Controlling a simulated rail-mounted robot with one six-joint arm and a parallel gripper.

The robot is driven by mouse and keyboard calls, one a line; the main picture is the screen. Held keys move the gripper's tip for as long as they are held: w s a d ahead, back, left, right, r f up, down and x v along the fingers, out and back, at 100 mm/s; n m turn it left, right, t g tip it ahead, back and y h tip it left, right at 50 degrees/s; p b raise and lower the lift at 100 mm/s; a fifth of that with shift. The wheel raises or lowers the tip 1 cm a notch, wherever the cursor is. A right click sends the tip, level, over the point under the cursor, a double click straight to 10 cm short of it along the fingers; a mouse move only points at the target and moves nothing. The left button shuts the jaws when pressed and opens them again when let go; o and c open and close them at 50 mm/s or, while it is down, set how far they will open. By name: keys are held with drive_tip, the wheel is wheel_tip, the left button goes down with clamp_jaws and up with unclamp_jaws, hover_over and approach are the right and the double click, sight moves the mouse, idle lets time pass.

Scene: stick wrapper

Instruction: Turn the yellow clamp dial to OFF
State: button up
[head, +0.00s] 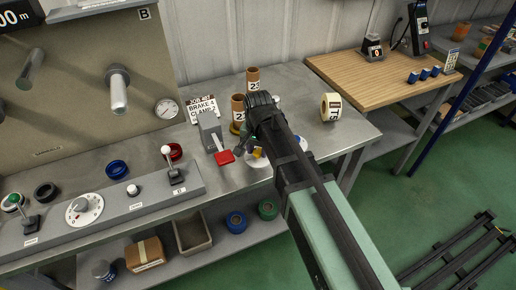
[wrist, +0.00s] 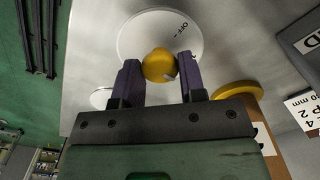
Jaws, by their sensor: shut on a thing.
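The yellow clamp dial (wrist: 158,65) is a round yellow knob on a white disc (wrist: 140,35) printed with OFF and a small mark. A short pale mark shows on the knob's lower right edge. The OFF print lies at the disc's upper right in the wrist view. My gripper (wrist: 159,72) has its purple fingers on either side of the knob, shut on it. In the head view a small part of the yellow dial (head: 257,153) shows beside my gripper; the rest is hidden behind my arm.
A grey box with a red lever (head: 224,157) stands left of my gripper. Cardboard tubes (head: 238,106) stand behind it, near a sign reading BRAKE 4 CLAMP 2 (head: 202,106). A tape roll (head: 331,107) sits to the right. A control panel (head: 120,211) runs along the front left.

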drive_tip(key=n, duration=0.4)
drive_tip(key=shift+n, duration=0.3)
drive_tip(key=n, duration=0.4)
drive_tip(key=shift+n, duration=0.3)
drive_tip(key=n, duration=0.4)
drive_tip(key=shift+n, duration=2.2)
drive_tip(key=o, duration=0.9)
drive_tip(key=shift+r, duration=0.1)
